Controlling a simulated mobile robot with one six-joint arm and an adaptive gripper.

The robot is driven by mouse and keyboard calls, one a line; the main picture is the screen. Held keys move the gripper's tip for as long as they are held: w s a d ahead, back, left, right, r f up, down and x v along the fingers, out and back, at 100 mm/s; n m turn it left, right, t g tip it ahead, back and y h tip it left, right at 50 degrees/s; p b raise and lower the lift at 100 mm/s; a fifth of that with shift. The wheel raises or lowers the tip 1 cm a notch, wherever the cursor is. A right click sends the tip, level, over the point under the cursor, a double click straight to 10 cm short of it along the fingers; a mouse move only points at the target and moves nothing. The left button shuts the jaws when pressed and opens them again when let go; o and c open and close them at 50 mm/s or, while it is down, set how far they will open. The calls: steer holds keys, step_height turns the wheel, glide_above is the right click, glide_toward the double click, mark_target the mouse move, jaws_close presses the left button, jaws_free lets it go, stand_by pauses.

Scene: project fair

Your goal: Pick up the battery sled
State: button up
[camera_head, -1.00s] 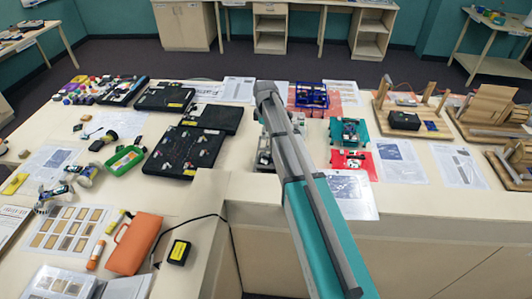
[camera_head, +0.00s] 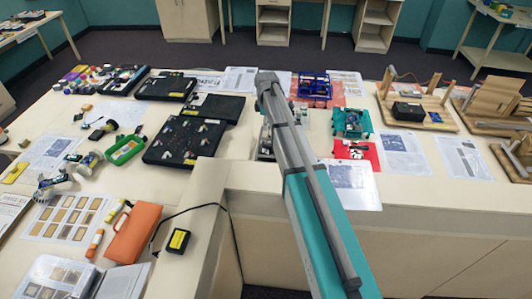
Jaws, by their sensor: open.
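I cannot tell for sure which thing is the battery sled. Small coloured assemblies stand on the right half of the light table (camera_head: 300,205): a blue frame (camera_head: 314,88), a teal frame with parts in it (camera_head: 352,122), and a red, flat piece with white and dark parts (camera_head: 357,150). My arm reaches over the table just left of the teal and red pieces. A grey-white assembly shows partly beside the arm, mostly hidden by it. My gripper is hidden behind my arm, so its fingers and what is near them do not show.
Wooden stands, one with a black box (camera_head: 408,111), fill the right end. Black panels (camera_head: 185,140), a green tray (camera_head: 126,149), an orange case (camera_head: 133,233) and a black box with a yellow label (camera_head: 178,241) stand left. Printed sheets lie between. The table's front strip is bare.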

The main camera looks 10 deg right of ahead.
steer(key=b, duration=0.6)
glide_above(265, 144)
steer(key=shift+d+f, duration=0.15)
steer(key=shift+f, duration=1.4)
steer(key=shift+d+f, duration=0.1)
steer(key=shift+f, duration=1.45)
steer(key=shift+f, duration=0.1)
steer(key=shift+w+a+f+b, duration=0.1)
steer(key=shift+a+f+b, duration=0.05)
steer(key=shift+f+b, duration=2.3)
jaws_close()
